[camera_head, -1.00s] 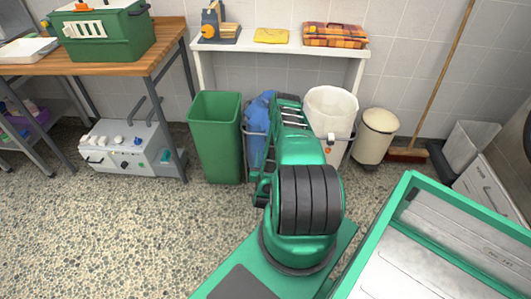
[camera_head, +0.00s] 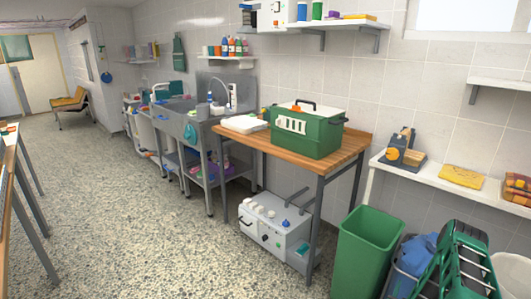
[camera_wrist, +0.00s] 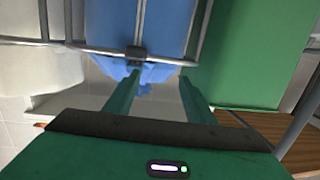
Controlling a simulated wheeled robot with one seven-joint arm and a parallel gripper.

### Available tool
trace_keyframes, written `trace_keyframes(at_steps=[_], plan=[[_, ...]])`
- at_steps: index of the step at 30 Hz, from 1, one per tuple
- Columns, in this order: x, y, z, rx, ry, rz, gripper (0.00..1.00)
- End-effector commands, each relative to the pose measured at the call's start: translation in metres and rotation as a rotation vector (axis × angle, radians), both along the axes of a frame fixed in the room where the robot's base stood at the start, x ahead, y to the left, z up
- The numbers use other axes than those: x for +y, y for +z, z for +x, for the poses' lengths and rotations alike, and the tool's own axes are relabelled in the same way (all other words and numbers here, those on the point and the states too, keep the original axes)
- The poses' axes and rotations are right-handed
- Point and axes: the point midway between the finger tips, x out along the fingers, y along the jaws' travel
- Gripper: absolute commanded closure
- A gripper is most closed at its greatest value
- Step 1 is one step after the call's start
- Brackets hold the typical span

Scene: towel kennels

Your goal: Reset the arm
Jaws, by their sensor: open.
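My gripper (camera_wrist: 158,88) is open in the wrist view, its two green fingers apart with nothing seen between them. Beyond the fingertips are a blue cloth bag (camera_wrist: 140,20) and a metal rail with a dark fitting (camera_wrist: 135,55). I cannot tell whether the fingers touch them. In the head view my green arm is at the lower right, and the gripper itself is not clear there. The blue bag (camera_head: 415,252) is just left of my arm in the head view.
A green bin (camera_head: 367,245) stands left of the bag; it also shows in the wrist view (camera_wrist: 250,50). A wooden table (camera_head: 340,148) holds a green case (camera_head: 310,130). A grey box (camera_head: 270,230) is below it. Open speckled floor (camera_head: 130,210) lies to the left.

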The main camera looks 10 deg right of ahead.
Motion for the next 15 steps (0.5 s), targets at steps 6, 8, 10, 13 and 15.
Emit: trace_keyframes(at_steps=[6, 8, 10, 13, 15], plan=[[-0.007, 0.045, 0.051, 0.095, 0.111, 0.056, 0.5], [-0.007, 0.057, 0.062, 0.126, 0.138, 0.072, 0.5], [-0.006, 0.074, 0.074, 0.163, 0.167, 0.09, 0.5], [-0.003, 0.098, 0.087, 0.221, 0.204, 0.116, 0.5], [0.0, 0.115, 0.095, 0.261, 0.227, 0.135, 0.5]])
